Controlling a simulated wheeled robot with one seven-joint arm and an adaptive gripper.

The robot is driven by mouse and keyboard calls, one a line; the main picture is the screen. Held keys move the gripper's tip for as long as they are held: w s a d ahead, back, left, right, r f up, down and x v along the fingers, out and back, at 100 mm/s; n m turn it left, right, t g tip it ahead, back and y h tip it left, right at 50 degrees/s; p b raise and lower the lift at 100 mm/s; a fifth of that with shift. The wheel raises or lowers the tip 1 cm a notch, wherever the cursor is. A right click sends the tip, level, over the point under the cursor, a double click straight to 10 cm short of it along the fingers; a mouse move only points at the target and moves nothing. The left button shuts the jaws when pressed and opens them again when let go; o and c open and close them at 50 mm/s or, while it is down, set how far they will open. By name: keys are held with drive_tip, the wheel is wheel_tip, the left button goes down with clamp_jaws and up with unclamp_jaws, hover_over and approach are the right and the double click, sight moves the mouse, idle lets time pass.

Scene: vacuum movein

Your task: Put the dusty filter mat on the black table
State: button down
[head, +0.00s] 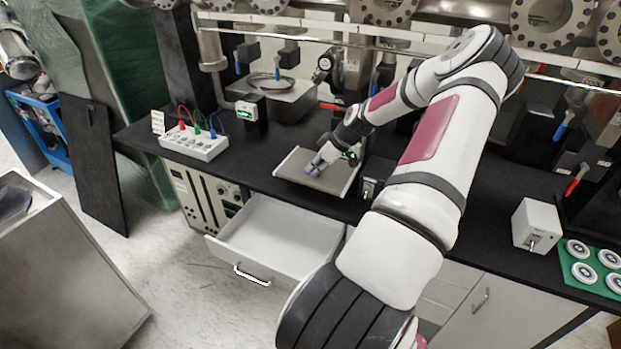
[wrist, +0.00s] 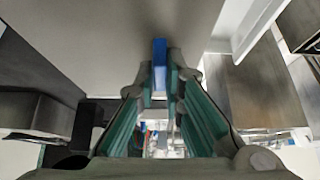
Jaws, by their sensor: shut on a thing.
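The black table (head: 258,180) runs along the wall in the head view. A flat grey rectangular panel with pale edges, which looks like the dusty filter mat (head: 297,162), is over the table's front part, above the open drawer. Whether it touches the tabletop is unclear. My gripper (head: 318,165) is at the panel's middle in the head view. In the wrist view, my gripper (wrist: 160,92) is shut on a blue tab (wrist: 160,62) at the grey mat (wrist: 110,35), whose broad face fills the upper picture.
An open white drawer (head: 285,235) juts out below the table front. A white box with coloured leads (head: 195,142) stands left of the mat; a grey-lidded device (head: 275,92) stands behind. A small white box (head: 537,224) and a green tray (head: 580,250) are at right.

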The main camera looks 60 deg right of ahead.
sight(320, 176)
drive_tip(key=shift+f, duration=2.55)
drive_tip(key=shift+f, duration=0.1)
drive_tip(key=c, duration=1.7)
unclamp_jaws()
drive_tip(key=v, duration=1.2)
drive_tip(key=shift+p, duration=0.35)
